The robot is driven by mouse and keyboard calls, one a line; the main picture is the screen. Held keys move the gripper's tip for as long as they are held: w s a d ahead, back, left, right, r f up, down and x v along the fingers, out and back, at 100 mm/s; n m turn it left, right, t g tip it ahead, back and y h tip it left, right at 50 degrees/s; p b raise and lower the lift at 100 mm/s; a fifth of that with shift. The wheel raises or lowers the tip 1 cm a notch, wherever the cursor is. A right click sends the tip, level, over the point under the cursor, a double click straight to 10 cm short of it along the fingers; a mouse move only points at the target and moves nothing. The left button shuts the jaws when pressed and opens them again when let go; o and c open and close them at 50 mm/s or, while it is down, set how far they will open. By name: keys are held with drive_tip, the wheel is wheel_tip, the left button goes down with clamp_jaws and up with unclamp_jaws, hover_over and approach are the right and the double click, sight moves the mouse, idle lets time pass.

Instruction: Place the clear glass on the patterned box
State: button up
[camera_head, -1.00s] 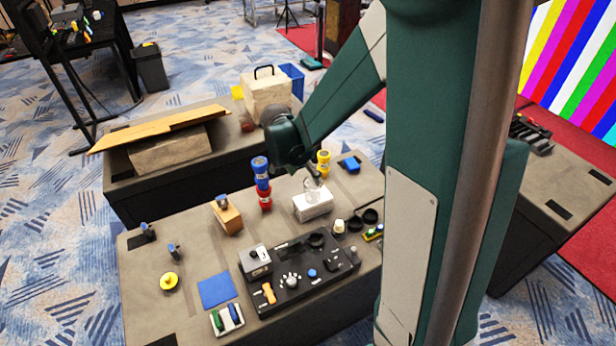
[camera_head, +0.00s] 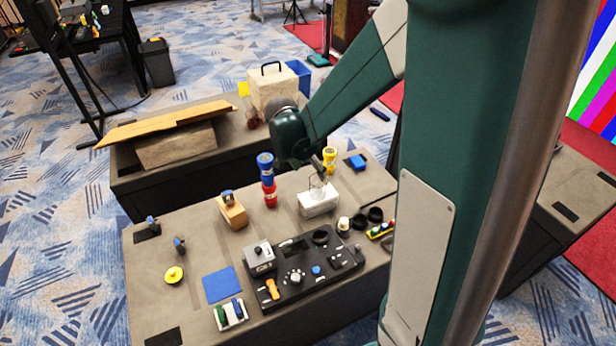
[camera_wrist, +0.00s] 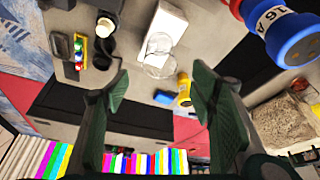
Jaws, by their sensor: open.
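The clear glass (camera_head: 318,189) is on top of the pale patterned box (camera_head: 318,205) on the near table. In the wrist view the glass (camera_wrist: 158,58) overlaps one end of the white box (camera_wrist: 172,22), and its outline is faint. My gripper (camera_wrist: 160,84) is open, with its two fingers apart on either side of the glass in the picture and nothing seen between their tips. In the head view my arm reaches over the box from behind, and the fingers are mostly hard to make out just above the glass.
A blue-and-red stack of cylinders (camera_head: 267,180) stands left of the box, and a yellow cylinder (camera_head: 329,158) stands behind it. A black control panel (camera_head: 300,270) lies in front. The table's left part has some bare room.

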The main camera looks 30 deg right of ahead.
drive_tip(key=s+a+r+n+t+y, duration=0.2)
drive_tip(key=s+a+r+n, duration=0.4)
drive_tip(key=s, duration=0.5)
drive_tip(key=s+a+r+n+t+y, duration=0.2)
drive_tip(key=s+a+r+n, duration=0.5)
drive_tip(key=s+r, duration=0.4)
drive_tip(key=shift+s+a+t, duration=0.35)
drive_tip(key=shift+s+t, duration=0.35)
